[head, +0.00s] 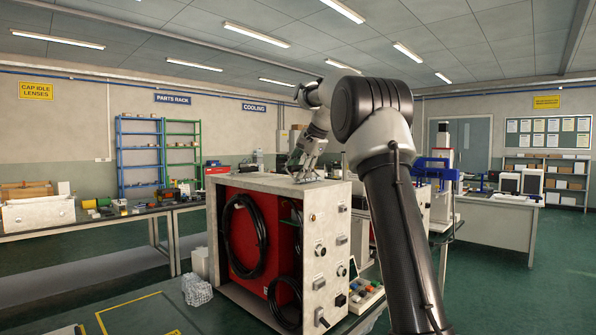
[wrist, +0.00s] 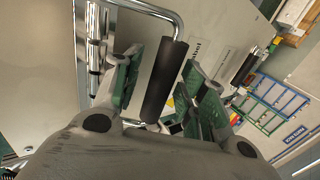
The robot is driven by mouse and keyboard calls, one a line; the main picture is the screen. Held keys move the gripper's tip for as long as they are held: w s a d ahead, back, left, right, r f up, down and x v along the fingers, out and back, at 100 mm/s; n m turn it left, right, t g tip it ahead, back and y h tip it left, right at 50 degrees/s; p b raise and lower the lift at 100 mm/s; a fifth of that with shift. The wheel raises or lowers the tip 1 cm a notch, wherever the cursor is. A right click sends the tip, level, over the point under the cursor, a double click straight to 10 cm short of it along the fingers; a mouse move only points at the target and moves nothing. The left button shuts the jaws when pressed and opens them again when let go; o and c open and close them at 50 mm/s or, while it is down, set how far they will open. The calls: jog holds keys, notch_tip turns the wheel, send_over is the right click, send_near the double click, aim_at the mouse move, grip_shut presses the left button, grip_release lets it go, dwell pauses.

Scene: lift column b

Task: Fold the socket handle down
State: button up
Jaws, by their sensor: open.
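In the wrist view a bent chrome handle with a black grip (wrist: 165,85) stands out from a pale panel. The grip lies between the two green-padded fingers of my gripper (wrist: 163,72), which are apart, with visible room on both sides. Contact cannot be told. Polished metal cylinders (wrist: 95,48) lie left of the fingers; whether they belong to the socket is unclear. In the head view my gripper (head: 306,170) is low over the top of a pale cabinet (head: 262,183). The handle is too small to make out there.
The cabinet has a red open side with a coiled black hose (head: 262,238) and knobs on its front. A second dark grip (wrist: 243,68) shows right of my fingers. A bench (head: 130,215) stands at left, a white table (head: 500,215) at right. Green floor is clear at lower right.

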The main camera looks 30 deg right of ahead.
jog(key=v, duration=1.2)
